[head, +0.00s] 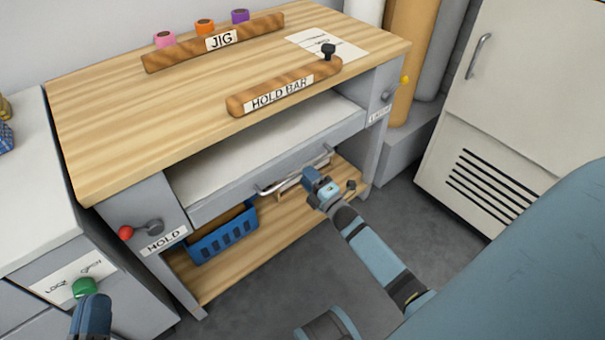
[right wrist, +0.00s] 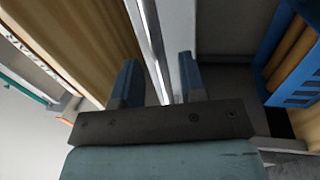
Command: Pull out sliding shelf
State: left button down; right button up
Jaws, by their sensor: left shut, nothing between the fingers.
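The sliding shelf (head: 270,138), grey with a pale top, sits under the wooden bench top. Its metal bar handle (head: 290,176) runs along its front edge. My right gripper (head: 313,178) is at the right part of the handle. In the right wrist view a metal bar (right wrist: 150,45) passes between the fingers of my right gripper (right wrist: 158,85), which stand apart with a gap beside the bar. My left gripper (head: 92,302) is shut and empty, close to a green knob (head: 85,287) on a lock/open plate (head: 62,283); contact there is unclear.
A HOLD BAR (head: 285,90) lies on the top. A blue basket (head: 222,238) stands below the shelf. Floor in front (head: 270,285) is clear.

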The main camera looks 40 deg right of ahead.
pick_arm(q)
jog(key=shift+f, duration=0.55)
pick_arm(e)
jog(key=shift+x, duration=1.45)
pick_arm(q)
jog(key=shift+r, duration=0.1)
pick_arm(e)
jog(key=shift+c, duration=0.4)
grip_shut()
